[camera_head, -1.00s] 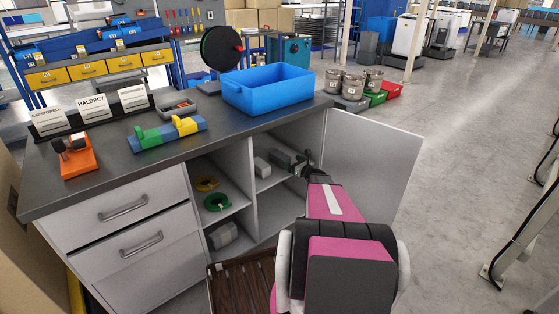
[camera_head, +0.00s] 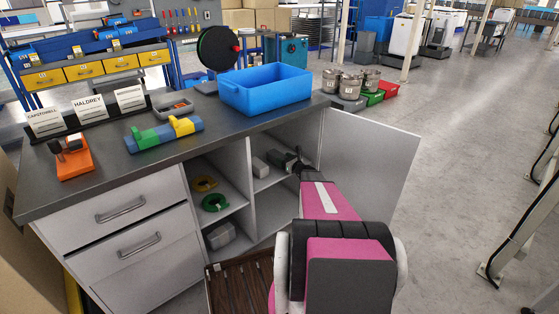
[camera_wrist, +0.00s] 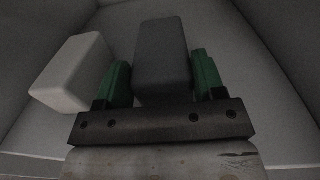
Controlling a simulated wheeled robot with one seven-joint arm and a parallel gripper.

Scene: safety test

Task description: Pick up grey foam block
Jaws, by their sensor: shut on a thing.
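The grey foam block (camera_wrist: 162,58) is dark grey with rounded edges and stands between my gripper's green fingers in the wrist view. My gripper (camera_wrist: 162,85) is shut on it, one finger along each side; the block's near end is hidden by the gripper. In the head view the block (camera_head: 277,158) is small, on the upper shelf inside the open cabinet, with my gripper (camera_head: 290,163) reaching in from the right. I cannot tell whether it is clear of the shelf.
A lighter block (camera_wrist: 75,73) lies close left of my gripper. Cabinet walls bound the shelf. The open door (camera_head: 368,170) stands right of my arm. Green and yellow rings (camera_head: 215,202) lie in the left compartment. A blue bin (camera_head: 265,92) stands on the worktop above.

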